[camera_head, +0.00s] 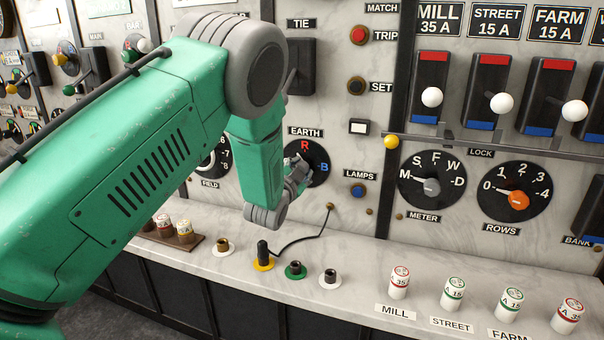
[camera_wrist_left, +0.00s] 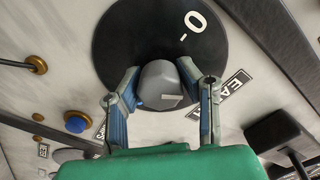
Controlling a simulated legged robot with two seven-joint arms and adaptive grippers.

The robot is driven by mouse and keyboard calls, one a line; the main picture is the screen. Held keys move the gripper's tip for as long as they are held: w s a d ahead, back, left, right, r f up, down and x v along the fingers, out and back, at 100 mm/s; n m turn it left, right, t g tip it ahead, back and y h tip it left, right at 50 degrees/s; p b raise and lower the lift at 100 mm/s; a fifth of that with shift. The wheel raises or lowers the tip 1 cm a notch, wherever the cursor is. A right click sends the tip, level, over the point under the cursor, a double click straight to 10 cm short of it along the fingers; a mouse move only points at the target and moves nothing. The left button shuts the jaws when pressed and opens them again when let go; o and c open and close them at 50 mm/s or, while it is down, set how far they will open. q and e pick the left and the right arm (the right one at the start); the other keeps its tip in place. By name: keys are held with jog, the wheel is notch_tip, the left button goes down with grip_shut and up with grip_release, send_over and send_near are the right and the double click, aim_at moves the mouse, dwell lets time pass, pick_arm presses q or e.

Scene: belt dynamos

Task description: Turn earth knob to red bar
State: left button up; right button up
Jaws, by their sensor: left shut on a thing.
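The black earth dial (camera_head: 318,157) is on the marble panel under the EARTH label, with a red R at its top and a blue B at its right. It also fills the top of the left wrist view (camera_wrist_left: 115,35), where a white 0 shows. The grey earth knob (camera_wrist_left: 160,85) stands at the dial's middle, with a small pale mark on it. My left gripper (camera_head: 299,180) has its fingers on both sides of the knob, shut on it (camera_wrist_left: 162,82). In the head view the gripper hides the knob, and I cannot tell which letter it points to. My right gripper is not in view.
A blue lamps button (camera_head: 358,191) sits to the dial's lower right. A black lever (camera_head: 291,80) under TIE stands above. A black plug (camera_head: 263,250) with a cord and several sockets are on the ledge below. The meter knob (camera_head: 432,187) is farther right.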

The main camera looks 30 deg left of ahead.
pick_arm(q)
jog(key=m+b, duration=0.1)
jog(key=m, duration=0.2)
jog(key=f+m+b, duration=0.1)
jog(key=m, duration=0.2)
jog(key=shift+s+d, duration=0.1)
jog(key=shift+s, duration=0.05)
jog(key=shift+b, duration=0.3)
jog(key=o, duration=1.2)
jog(key=shift+c, duration=0.2)
jog(key=shift+d+r, duration=0.1)
jog(key=shift+r, duration=0.2)
jog(key=v, duration=1.2)
jog(key=shift+f, duration=0.1)
